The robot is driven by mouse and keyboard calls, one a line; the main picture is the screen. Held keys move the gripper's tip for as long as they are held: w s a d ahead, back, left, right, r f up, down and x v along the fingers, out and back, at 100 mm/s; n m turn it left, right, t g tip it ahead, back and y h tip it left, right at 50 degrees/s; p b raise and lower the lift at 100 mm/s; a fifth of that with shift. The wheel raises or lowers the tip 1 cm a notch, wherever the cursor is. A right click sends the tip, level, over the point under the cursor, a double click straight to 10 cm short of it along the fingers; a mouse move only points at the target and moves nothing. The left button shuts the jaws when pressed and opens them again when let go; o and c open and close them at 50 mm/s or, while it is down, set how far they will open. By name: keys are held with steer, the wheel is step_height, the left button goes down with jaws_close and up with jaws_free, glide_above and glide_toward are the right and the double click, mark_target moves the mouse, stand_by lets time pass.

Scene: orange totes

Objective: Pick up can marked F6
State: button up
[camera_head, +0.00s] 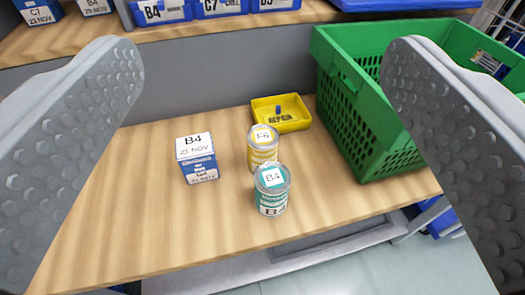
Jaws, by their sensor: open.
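The can marked F6 (262,155) is yellow with a silver top and stands upright on the wooden shelf, its label on the lid. A teal can marked B4 (272,201) stands in front of it and hides a little of its lower right side. My gripper (263,90) is open and empty, with one grey dimpled finger at each side of the view. The F6 can lies between the two fingers in the picture and nothing touches it.
A blue and white B4 box (196,159) stands to the left. A yellow tray (284,125) lies behind the F6 can. A green crate (345,95) stands at the right. An upper shelf (60,45) with blue bins runs along the back. Bare wood lies at the front left.

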steer(key=w+f+n+g, duration=0.1)
steer(key=w+f+g, duration=0.25)
steer(key=w, duration=0.35)
steer(key=w+f+n+g, duration=0.1)
steer(key=w+f+g, duration=0.1)
steer(key=w+g, duration=0.3)
steer(key=n+g, duration=0.2)
steer(key=g, duration=0.7)
glide_above(263, 150)
steer(key=w, duration=0.3)
step_height(263, 150, down, 10)
step_height(263, 150, down, 17)
steer(key=shift+f, duration=0.1)
steer(key=c, duration=1.3)
